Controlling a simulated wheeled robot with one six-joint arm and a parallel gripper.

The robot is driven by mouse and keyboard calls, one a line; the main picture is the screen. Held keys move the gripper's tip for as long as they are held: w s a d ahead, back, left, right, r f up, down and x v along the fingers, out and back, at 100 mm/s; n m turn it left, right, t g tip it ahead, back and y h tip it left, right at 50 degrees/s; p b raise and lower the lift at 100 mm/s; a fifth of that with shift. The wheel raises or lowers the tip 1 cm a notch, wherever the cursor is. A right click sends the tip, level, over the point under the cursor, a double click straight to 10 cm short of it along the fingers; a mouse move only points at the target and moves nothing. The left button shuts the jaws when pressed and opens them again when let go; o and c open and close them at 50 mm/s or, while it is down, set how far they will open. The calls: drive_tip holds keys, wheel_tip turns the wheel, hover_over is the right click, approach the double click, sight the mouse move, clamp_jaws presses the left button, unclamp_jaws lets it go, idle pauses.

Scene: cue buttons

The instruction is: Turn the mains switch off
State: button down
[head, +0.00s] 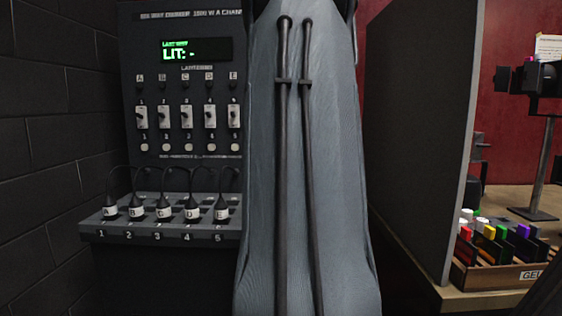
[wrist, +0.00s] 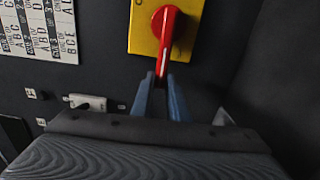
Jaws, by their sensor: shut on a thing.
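The mains switch is a red rotary handle (wrist: 165,32) on a yellow plate (wrist: 142,32), at the top of the wrist view. Its lever hangs nearly straight down, leaning slightly left at the bottom. My gripper (wrist: 161,82) is shut on the lower end of the red handle, one finger on each side. The plate's top is cut off by the picture edge, so most of its markings are out of sight. In the head view my arm covers the middle, and neither the switch nor my gripper shows.
A dimmer panel (head: 129,72) with a lit display (head: 196,50), several small switches and labelled plugs stands left in the head view. A dark partition (head: 415,130) stands right of my arm. A box of coloured gels (head: 490,275) lies beyond it. A lettered chart (wrist: 38,28) hangs left of the switch.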

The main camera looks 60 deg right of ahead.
drive_tip(key=c, duration=1.7)
unclamp_jaws()
drive_tip(key=shift+b+v, duration=0.5)
drive_tip(key=shift+v, duration=3.4)
